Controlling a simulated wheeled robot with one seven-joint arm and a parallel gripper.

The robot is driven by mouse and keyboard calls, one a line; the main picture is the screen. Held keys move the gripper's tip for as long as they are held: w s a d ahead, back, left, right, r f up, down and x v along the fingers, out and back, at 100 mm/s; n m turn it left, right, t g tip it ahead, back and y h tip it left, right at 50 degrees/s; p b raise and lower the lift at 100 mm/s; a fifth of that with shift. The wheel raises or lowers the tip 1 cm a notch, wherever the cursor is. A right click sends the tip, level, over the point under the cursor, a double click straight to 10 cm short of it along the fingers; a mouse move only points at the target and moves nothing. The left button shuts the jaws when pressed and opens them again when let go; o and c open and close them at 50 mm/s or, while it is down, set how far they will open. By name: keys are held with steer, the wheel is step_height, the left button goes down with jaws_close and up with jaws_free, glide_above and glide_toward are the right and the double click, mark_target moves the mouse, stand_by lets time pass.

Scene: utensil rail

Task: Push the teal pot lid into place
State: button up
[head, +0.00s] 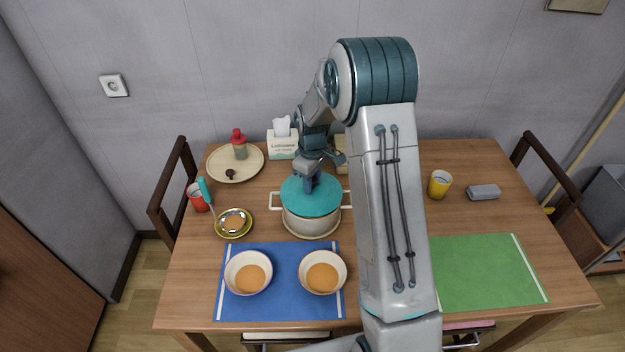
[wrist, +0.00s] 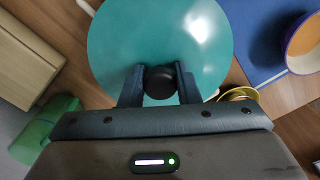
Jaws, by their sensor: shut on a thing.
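The teal pot lid (head: 296,204) lies over the mouth of a cream pot (head: 312,222) in the head view. The pot stands on a round pale trivet left of the table's middle. My gripper (head: 309,182) is above the lid, pointing down. In the wrist view my gripper (wrist: 160,86) is shut on the lid's dark round knob (wrist: 159,82), one finger on each side. The teal lid (wrist: 150,35) fills the upper middle there. The far rim is partly hidden by my gripper, so I cannot tell whether the lid is fully seated.
Two bowls (head: 248,273) with orange contents stand on the blue mat (head: 290,310) in front of the pot. A tissue box (head: 283,147) and a round tray (head: 218,164) are behind. A small plate (head: 247,232) is at left. My arm hides the table's middle right.

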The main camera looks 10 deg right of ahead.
steer(key=shift+f+b, duration=0.55)
steer(key=shift+f, duration=0.25)
steer(key=o, duration=1.1)
steer(key=shift+o, duration=0.2)
step_height(320, 180, up, 14)
steer(key=b, duration=0.1)
steer(key=s+r+m+t, duration=0.1)
steer(key=s+m, duration=0.3)
steer(key=s, duration=1)
steer(key=s+r+m+t, duration=0.2)
steer(key=s+r+m, duration=0.1)
steer(key=s, duration=1.1)
steer(key=shift+s+r+m, duration=0.3)
steer(key=shift+s+m, duration=0.05)
steer(key=shift+m, duration=0.45)
